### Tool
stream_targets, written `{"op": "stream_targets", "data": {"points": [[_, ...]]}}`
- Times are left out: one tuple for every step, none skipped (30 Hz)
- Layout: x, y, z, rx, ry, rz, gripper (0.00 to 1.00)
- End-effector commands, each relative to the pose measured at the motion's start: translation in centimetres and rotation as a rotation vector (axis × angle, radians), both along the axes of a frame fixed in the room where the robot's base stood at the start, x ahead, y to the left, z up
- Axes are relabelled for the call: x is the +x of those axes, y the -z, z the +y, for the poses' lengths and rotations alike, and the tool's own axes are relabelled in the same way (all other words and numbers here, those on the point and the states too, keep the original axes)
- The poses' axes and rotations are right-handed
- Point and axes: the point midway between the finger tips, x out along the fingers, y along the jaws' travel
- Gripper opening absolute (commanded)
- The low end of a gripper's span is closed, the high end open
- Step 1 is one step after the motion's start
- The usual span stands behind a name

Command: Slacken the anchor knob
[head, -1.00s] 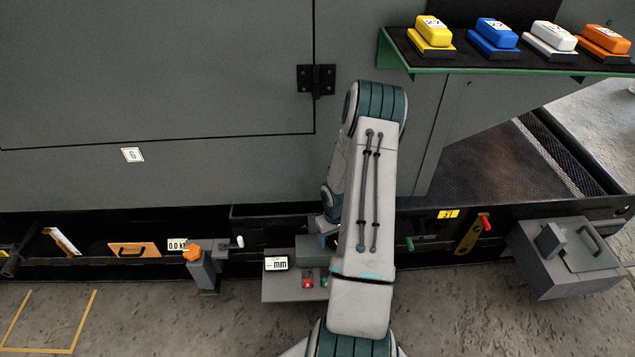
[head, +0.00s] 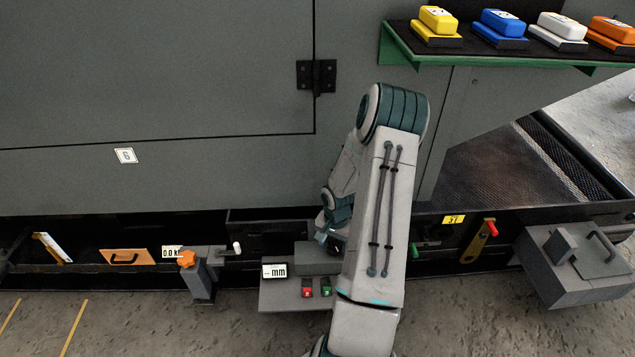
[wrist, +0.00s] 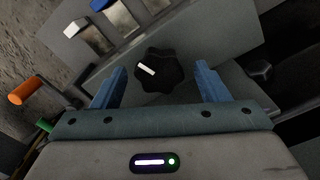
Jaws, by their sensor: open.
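A black lobed knob (wrist: 160,70) with a white pointer mark sits on a grey panel (wrist: 215,35) in the wrist view. It carries no readable label. My gripper (wrist: 160,83) is open, with one blue finger to the left of the knob and one to the right. Visible gaps separate both fingers from it. I cannot tell how far the fingertips reach along its depth. In the head view, my arm hides the knob and the fingers. A grey unit with a "mm" display (head: 274,271) shows beside the arm there.
An orange knob (head: 186,258) tops a grey post at left, near a kN display (head: 172,252). Red (head: 307,292) and green (head: 326,291) buttons are left of my arm. A red-handled yellow lever (head: 480,240) and grey box (head: 570,265) are right. A green-edged shelf (head: 400,55) is above.

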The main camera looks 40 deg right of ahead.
Motion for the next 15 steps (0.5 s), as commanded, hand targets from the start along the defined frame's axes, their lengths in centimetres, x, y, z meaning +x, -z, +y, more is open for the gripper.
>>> {"op": "stream_targets", "data": {"points": [[0.0, 0.2, 0.0, 0.0, 0.036, -0.001, 0.68], [0.0, 0.2, -0.1, 0.0, 0.06, -0.001, 0.68], [0.0, 0.2, -0.1, 0.0, 0.092, -0.002, 0.68], [0.0, 0.2, -0.1, 0.0, 0.114, -0.002, 0.68], [0.0, 0.2, -0.1, -0.001, 0.137, -0.003, 0.68], [0.0, 0.2, -0.1, 0.0, 0.169, -0.001, 0.68], [0.0, 0.2, -0.1, 0.0, 0.193, -0.001, 0.68], [0.0, 0.2, -0.1, 0.0, 0.215, -0.002, 0.68], [0.0, 0.2, -0.1, 0.0, 0.245, -0.002, 0.68], [0.0, 0.2, -0.1, 0.0, 0.269, -0.002, 0.68], [0.0, -0.6, -0.1, -0.001, 0.279, -0.002, 0.68], [0.1, -2.0, -0.1, -0.003, 0.276, -0.003, 0.68], [0.1, -2.7, -0.1, -0.003, 0.274, -0.003, 0.68], [0.1, -3.3, -0.1, -0.003, 0.274, -0.003, 0.68], [0.0, -4.0, -0.1, -0.002, 0.274, -0.002, 0.68]]}}
